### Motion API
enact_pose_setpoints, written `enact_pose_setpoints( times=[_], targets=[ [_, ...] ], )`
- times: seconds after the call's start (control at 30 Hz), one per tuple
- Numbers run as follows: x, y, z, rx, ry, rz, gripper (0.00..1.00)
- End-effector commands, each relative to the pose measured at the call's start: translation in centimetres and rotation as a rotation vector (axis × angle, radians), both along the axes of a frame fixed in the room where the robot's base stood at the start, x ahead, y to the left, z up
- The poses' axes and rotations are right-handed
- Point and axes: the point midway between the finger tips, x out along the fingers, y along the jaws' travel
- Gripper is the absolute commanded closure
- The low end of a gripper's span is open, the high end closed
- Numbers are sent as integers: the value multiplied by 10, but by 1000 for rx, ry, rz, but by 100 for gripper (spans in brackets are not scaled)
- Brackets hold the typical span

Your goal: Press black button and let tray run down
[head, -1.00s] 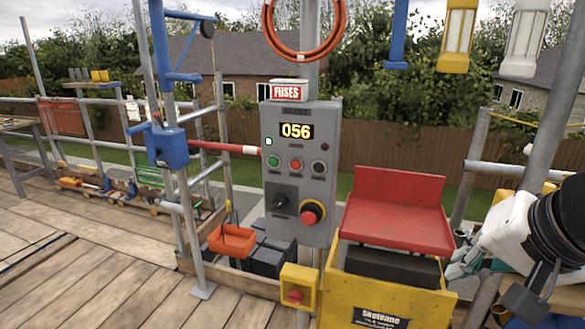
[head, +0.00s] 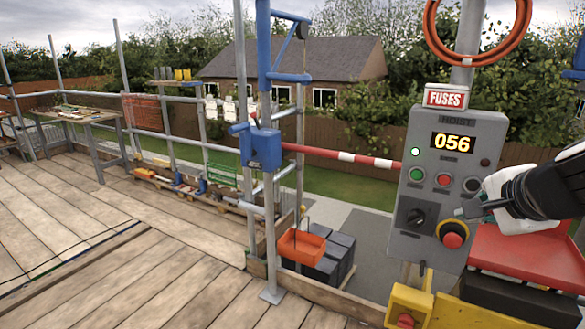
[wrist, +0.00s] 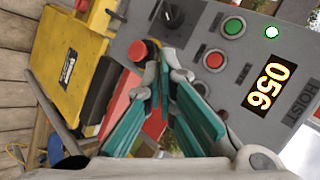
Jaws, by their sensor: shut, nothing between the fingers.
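The grey hoist panel (head: 408,243) carries a green, a red and a black button (head: 472,184) in a row under a display reading 056. In the wrist view the black button (wrist: 200,88) is partly hidden by my fingers. My gripper (head: 460,211) is shut and empty, in front of the panel's right side, below the black button and near the red emergency knob (head: 453,236). It also shows in the wrist view (wrist: 161,70). I cannot tell whether it touches the panel. The orange tray (head: 302,245) is beside the blue hoist post, close to dark blocks.
A red-and-white bar (head: 346,157) runs between the blue hoist box (head: 263,149) and the panel. The plank deck at left is mostly clear.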

Motion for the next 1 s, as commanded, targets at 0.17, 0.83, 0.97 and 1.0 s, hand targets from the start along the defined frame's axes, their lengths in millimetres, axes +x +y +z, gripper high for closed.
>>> enact_pose_setpoints(
  times=[0.17,0.83,0.97,1.0],
  targets=[
    [0,1,0,-1,0,2,100],
    [53,-35,-2,-1,3,3,100],
    [63,-41,-1,-1,2,5,100],
    [66,-43,-1,-1,2,5,100]
  ],
)
